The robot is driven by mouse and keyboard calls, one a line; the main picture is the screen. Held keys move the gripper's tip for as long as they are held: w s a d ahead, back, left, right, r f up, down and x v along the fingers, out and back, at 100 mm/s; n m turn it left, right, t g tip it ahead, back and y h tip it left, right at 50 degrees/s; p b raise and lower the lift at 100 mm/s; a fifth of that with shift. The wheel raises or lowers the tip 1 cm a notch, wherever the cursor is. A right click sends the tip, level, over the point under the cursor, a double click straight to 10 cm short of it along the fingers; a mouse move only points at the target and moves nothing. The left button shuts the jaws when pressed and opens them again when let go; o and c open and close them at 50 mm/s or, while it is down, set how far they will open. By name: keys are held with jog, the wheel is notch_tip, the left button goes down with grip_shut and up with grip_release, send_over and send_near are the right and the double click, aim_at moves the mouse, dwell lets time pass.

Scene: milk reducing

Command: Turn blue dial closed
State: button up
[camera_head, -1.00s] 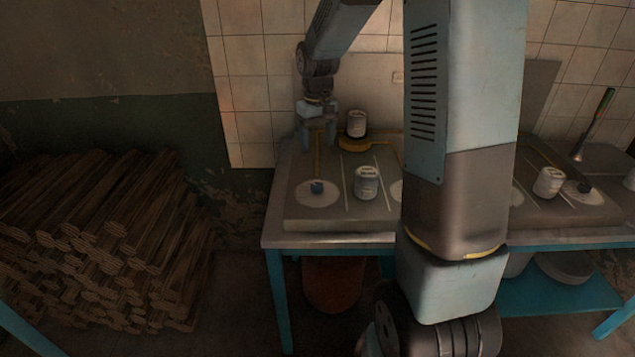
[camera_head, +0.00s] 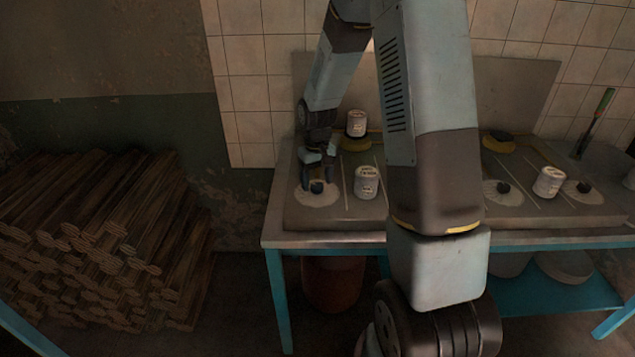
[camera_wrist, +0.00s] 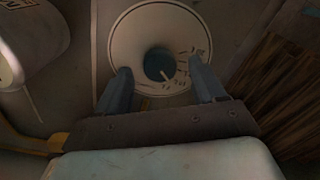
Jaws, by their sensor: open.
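The blue dial (camera_head: 317,187) sits on a round pale plate (camera_head: 302,197) at the left end of the grey stove top. In the wrist view the dial (camera_wrist: 158,65) is a dark blue knob with a light pointer line, ringed by a pale disc with markings. My gripper (camera_head: 318,181) is directly above and around the dial. In the wrist view my gripper (camera_wrist: 160,80) is open, with one finger on each side of the dial and gaps to both. Whether the fingers reach down to the knob's height is hard to tell.
A white can (camera_head: 367,183) stands right of the dial, and another can (camera_head: 356,123) stands behind on a burner. A third can (camera_head: 548,181) and dark dials are at the right. A woodpile (camera_head: 100,240) lies left of the table.

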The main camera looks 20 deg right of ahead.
jog(key=shift+f, duration=0.6)
jog(key=shift+c, duration=0.3)
jog(key=c, duration=1)
jog(key=shift+m, duration=0.4)
jog(key=m, duration=0.9)
